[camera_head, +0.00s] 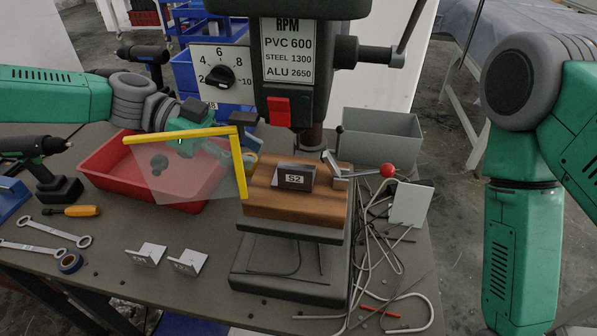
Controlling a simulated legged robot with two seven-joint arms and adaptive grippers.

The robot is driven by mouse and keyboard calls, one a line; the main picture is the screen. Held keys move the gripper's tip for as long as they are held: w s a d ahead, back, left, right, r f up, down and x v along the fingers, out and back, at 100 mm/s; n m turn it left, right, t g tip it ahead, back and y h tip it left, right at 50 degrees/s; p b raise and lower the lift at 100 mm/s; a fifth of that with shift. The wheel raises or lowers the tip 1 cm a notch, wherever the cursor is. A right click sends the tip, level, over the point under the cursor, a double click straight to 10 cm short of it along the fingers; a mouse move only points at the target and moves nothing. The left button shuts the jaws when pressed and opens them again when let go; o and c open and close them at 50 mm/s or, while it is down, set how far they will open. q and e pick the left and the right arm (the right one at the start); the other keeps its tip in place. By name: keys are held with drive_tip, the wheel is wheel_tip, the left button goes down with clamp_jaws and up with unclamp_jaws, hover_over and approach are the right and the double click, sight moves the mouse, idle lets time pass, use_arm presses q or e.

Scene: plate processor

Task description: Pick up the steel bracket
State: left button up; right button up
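Two small light-grey L-shaped brackets stand on the table at the front left, one (147,253) left of the other (188,262). A darker bracket-like piece marked "S2" (295,177) sits on the brown wooden block (290,208) under the drill press. Which of these is the steel bracket I cannot tell for sure. My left gripper (200,128) is above the red bin, beyond the brackets and apart from them. The yellow-edged clear guard partly covers it, so its fingers are unclear. My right arm hangs at the right, its gripper out of view.
The drill press (305,70) stands in the middle, with the yellow-edged guard (243,170) at its left. A red bin (105,178), wrenches (42,246) and a drill (38,165) lie left. Cables and rods (390,300) clutter the right. A grey bin (385,137) is behind.

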sight(308, 188)
use_arm(q)
drive_tip(key=x, duration=0.6)
drive_tip(key=shift+s+r, duration=0.2)
drive_tip(key=shift+d+f, duration=0.2)
drive_tip(key=shift+d, duration=0.05)
drive_tip(key=shift+a+f, duration=0.1)
drive_tip(key=shift+s+f+p, duration=0.1)
drive_tip(key=shift+p, duration=0.25)
drive_tip(key=x, duration=0.3)
drive_tip(key=p+x, duration=0.1)
drive_tip(key=shift+s+d, duration=0.3)
drive_tip(key=shift+d, duration=0.5)
drive_tip(key=shift+a, duration=0.1)
drive_tip(key=c, duration=0.5)
drive_tip(key=shift+a, duration=0.2)
clamp_jaws()
use_arm(e)
drive_tip(key=shift+s+d+r, duration=0.15)
drive_tip(key=shift+s+r, duration=0.05)
drive_tip(key=shift+r, duration=0.6)
